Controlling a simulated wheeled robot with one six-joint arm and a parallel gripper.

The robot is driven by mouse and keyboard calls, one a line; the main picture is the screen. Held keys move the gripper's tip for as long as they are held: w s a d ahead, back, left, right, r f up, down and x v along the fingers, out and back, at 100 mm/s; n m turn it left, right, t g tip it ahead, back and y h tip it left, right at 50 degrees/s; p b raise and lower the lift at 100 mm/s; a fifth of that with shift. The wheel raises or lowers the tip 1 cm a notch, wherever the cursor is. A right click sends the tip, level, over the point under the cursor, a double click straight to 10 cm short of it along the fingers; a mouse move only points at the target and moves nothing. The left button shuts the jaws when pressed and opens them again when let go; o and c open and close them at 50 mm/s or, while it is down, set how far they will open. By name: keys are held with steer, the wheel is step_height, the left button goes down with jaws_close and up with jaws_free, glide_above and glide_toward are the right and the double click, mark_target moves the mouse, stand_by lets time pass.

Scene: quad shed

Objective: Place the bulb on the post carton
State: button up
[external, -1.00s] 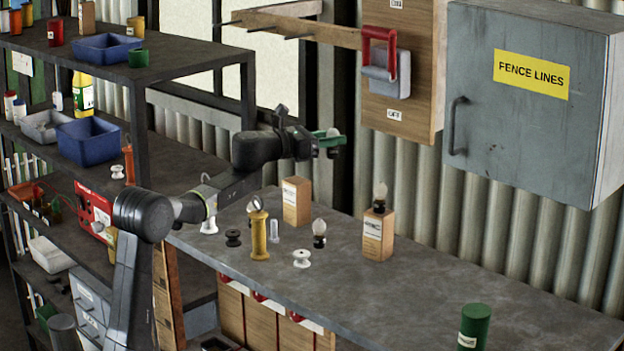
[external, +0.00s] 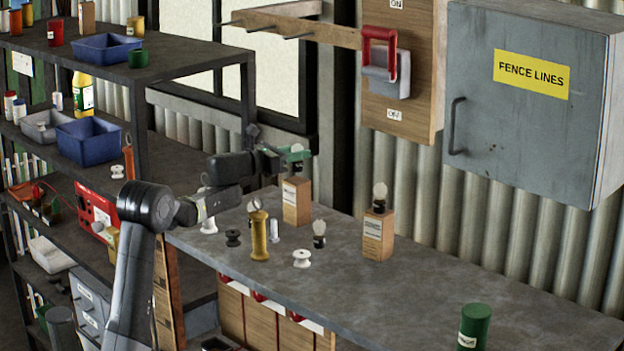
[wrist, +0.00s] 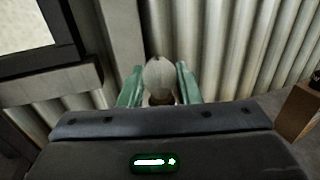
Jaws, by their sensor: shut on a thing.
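My gripper (external: 297,154) has green fingers and is shut on a bulb (wrist: 160,78) with a pale globe, seen between the fingers in the wrist view. In the external view the bulb's dark base shows just over the top of the left wooden-coloured carton (external: 296,203); whether it touches cannot be told. A second carton (external: 378,238) stands to the right with another bulb (external: 380,194) upright on top. The carton labels are too small to read, so I cannot tell which is the post carton. The left carton's top is hidden in the wrist view.
On the bench (external: 440,290) stand a loose bulb (external: 319,232), a yellow post-shaped piece (external: 259,237), white spools (external: 302,259) and a dark spool (external: 233,237). A green cylinder (external: 474,326) stands at the front right. The bench's middle right is clear.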

steer(key=shift+f, duration=1.25)
steer(key=shift+f, duration=0.15)
steer(key=o, duration=1)
steer(key=b+v, duration=0.2)
steer(key=v, duration=0.5)
steer(key=shift+s+a+b, duration=0.15)
steer(key=shift+b, duration=0.2)
